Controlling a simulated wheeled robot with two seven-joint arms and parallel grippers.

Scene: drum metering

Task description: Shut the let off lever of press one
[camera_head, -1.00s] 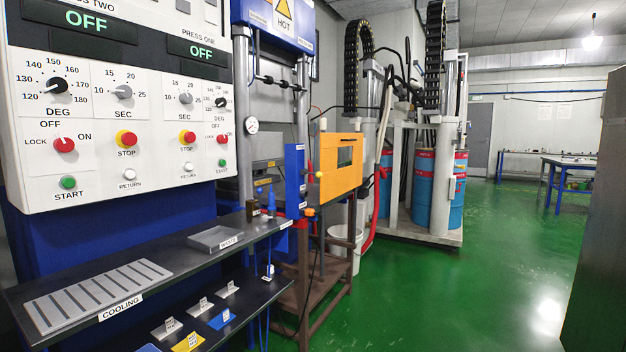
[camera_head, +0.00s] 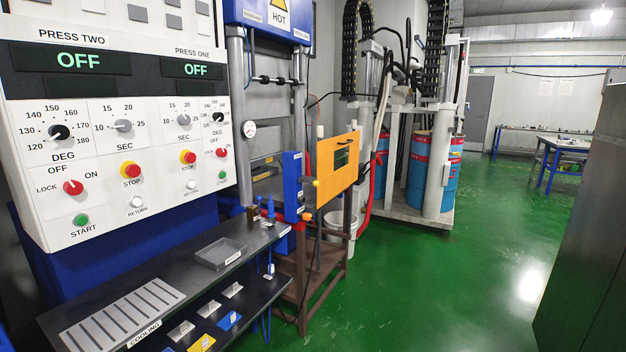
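Press one appears to be the blue-headed press (camera_head: 262,12) with the HOT sign, behind the control panel (camera_head: 120,150). Small ball knobs show at its front beside the blue upright box (camera_head: 292,190): a yellow knob (camera_head: 315,183) and an orange knob (camera_head: 306,217). They are too small to tell which belongs to the let off lever or how it stands. The panel's PRESS ONE display (camera_head: 194,70) reads OFF. Neither of my grippers is in view.
A black shelf (camera_head: 200,290) with a grey tray (camera_head: 220,254) and a slotted COOLING rack (camera_head: 125,312) juts out below the panel. An orange box (camera_head: 337,170) stands beside the press. Green floor (camera_head: 440,270) is clear to the right, up to a dark cabinet (camera_head: 590,220).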

